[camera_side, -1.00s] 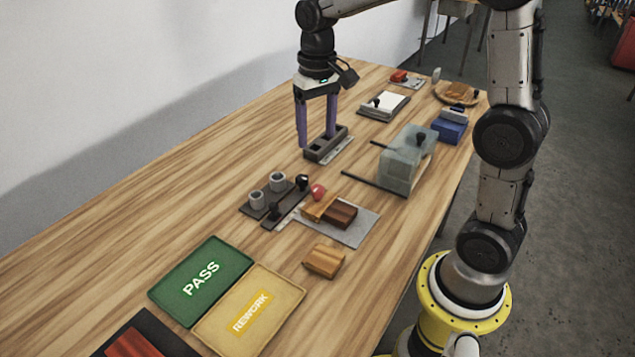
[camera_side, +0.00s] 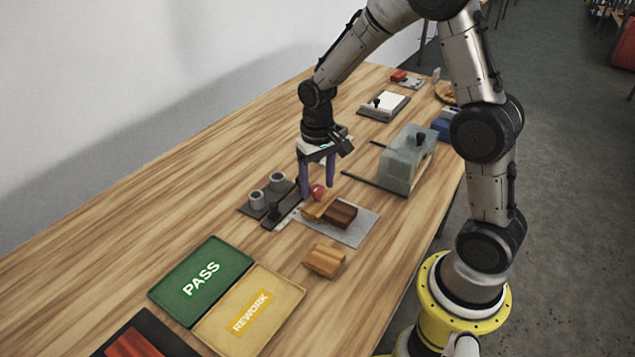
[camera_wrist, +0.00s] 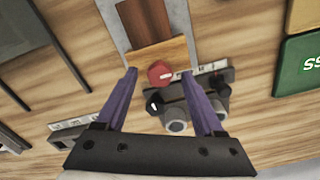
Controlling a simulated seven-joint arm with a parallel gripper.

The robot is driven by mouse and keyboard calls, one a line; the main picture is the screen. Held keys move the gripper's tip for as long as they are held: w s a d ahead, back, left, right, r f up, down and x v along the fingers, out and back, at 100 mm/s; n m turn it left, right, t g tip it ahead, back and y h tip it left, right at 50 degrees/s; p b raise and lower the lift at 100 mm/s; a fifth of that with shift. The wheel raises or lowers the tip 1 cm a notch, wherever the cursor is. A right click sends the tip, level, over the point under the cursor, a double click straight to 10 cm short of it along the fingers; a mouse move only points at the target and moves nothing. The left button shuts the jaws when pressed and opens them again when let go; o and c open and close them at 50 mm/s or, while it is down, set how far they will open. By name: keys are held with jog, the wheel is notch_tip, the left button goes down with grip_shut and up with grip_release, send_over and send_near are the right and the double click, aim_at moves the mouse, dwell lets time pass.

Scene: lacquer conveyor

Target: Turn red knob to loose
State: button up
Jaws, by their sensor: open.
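The red knob (camera_side: 318,192) sits at the end of a clamp-like fixture with wooden pieces. In the wrist view the knob (camera_wrist: 160,73) is round, with a white mark on its right side. A pale label strip (camera_wrist: 212,67) lies just right of it; its lettering is too small to read. My gripper (camera_side: 318,188) points down over the knob, open. In the wrist view the purple fingers of the gripper (camera_wrist: 159,72) stand on either side of the knob, with gaps visible. The exact height of the fingertips is unclear.
An orange wood block (camera_wrist: 163,53) and a dark brown block (camera_side: 342,214) lie close to the knob on a grey plate (camera_side: 366,224). A dark holder with two grey cups (camera_side: 256,198) is beside it. A translucent box (camera_side: 400,165) stands behind. A green PASS tray (camera_side: 215,262) is in front.

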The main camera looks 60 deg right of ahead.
jog(key=shift+f, duration=0.15)
jog(key=shift+c, duration=0.3)
grip_shut()
jog(key=shift+n, duration=0.4)
jog(key=n, duration=1.7)
dwell(0.5)
